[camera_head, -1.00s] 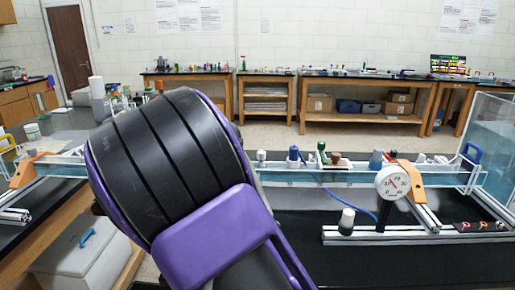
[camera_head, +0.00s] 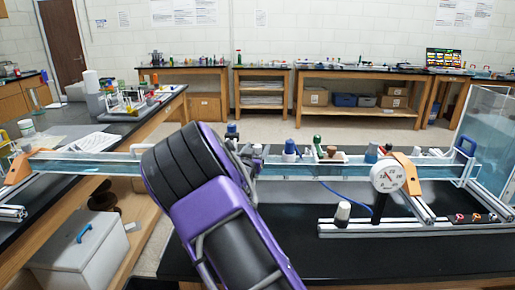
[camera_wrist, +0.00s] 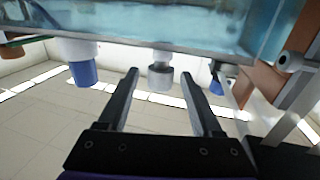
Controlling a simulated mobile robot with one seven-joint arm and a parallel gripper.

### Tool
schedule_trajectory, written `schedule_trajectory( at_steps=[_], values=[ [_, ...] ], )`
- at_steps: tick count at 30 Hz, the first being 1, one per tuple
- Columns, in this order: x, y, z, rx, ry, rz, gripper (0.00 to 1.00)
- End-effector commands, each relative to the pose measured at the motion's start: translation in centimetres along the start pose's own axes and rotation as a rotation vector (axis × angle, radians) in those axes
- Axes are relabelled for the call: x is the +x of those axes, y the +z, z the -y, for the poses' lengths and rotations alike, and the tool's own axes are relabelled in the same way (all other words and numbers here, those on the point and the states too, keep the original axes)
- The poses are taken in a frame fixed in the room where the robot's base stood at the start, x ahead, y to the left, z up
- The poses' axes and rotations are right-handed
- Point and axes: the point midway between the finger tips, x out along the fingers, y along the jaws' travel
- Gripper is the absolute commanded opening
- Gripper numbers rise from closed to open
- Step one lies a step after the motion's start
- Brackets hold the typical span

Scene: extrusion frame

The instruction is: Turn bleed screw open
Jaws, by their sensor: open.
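A small grey knob (camera_wrist: 160,80), possibly the bleed screw, hangs from the clear channel's edge in the wrist view. My gripper (camera_wrist: 160,72) is open, with one dark finger on each side of the knob and visible gaps; I cannot tell whether the fingertips reach its depth. A blue knob with a white collar (camera_wrist: 82,66) is left of the fingers. A smaller blue part (camera_wrist: 217,84) shows beyond the right finger. In the head view my arm hides most of the gripper, near the clear channel (camera_head: 90,166); the grey knob cannot be made out there.
An orange bracket (camera_wrist: 264,84) is close to the right finger. In the head view, a blue knob (camera_head: 290,151), a green part (camera_head: 317,146) and a brown part (camera_head: 331,152) stand along the channel. A round gauge (camera_head: 387,176) stands at right. The black tabletop (camera_head: 420,258) is bare in front.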

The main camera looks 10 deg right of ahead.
Motion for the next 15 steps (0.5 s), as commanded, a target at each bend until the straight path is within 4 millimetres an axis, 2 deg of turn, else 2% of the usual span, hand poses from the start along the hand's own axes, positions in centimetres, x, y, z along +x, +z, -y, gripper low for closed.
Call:
schedule_trajectory(
  at_steps=[4, 12, 15],
  values=[
    [0.85, 0.05, -0.03, -0.001, 0.0, 0.001, 0.67],
    [0.94, 0.04, -0.02, -0.001, 0.0, 0.001, 0.67],
    [0.93, 0.03, -0.01, -0.001, 0.0, 0.001, 0.5]
  ],
)
